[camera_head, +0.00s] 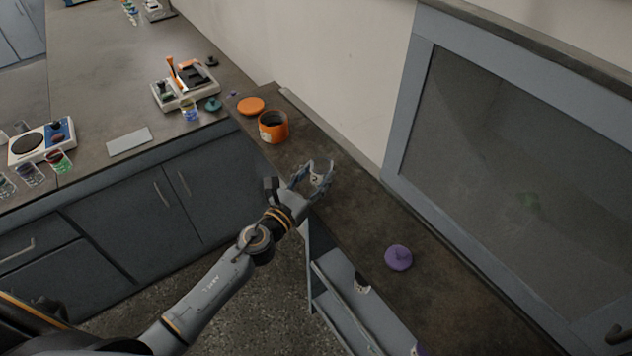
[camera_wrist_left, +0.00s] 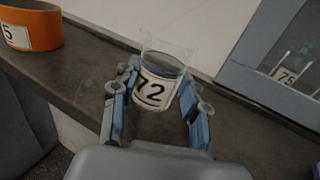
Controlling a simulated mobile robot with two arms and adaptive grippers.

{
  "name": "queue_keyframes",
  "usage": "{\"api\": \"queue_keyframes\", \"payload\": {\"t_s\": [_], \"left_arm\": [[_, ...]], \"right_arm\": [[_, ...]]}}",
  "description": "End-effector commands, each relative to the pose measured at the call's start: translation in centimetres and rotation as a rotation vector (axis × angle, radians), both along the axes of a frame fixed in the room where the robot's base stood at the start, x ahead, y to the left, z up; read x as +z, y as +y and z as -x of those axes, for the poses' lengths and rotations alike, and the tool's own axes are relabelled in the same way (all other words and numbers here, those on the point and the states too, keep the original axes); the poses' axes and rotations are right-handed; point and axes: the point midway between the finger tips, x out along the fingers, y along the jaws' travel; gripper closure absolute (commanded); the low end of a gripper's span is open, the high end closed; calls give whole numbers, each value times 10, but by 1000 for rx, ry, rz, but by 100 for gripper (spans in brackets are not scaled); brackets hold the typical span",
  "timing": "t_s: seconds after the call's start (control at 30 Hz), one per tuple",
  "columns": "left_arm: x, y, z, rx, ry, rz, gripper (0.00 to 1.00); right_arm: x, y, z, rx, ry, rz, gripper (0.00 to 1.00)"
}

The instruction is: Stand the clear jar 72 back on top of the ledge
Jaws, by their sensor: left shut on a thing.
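The clear jar 72 (camera_wrist_left: 157,82) is a see-through cup with a pale label reading 72. My left gripper (camera_head: 311,174) is shut on it, one finger on each side, with the label between the fingers in the left wrist view. In the head view the jar (camera_head: 318,179) is partly hidden by the fingers. It is over the near edge of the dark ledge top (camera_head: 342,212) and looks roughly upright. I cannot tell whether its base touches the ledge. My right gripper is not in view.
An orange jar (camera_head: 273,128) and an orange lid (camera_head: 250,105) are farther back on the ledge. A purple lid (camera_head: 398,258) lies nearer. A labelled item (camera_head: 361,284) is on the shelf below. A glass-fronted cabinet (camera_head: 520,160) stands at right. The ledge between gripper and purple lid is clear.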

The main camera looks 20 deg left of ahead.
Motion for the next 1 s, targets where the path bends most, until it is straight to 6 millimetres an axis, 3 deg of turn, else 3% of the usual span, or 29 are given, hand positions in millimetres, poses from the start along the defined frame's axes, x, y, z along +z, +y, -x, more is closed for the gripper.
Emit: {"api": "queue_keyframes", "payload": {"t_s": [0.4,0.43,0.53,0.93,1.0], "left_arm": [[-6,0,0,-1,-2,-1,92],[-6,0,0,-1,-2,-1,53],[-5,0,0,-1,-2,-1,33],[1,0,0,0,-2,-1,33],[-4,3,9,-1,-1,-3,33]], "right_arm": [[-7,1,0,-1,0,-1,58],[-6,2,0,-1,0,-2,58],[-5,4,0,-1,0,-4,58],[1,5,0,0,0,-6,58],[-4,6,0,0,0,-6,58]]}}
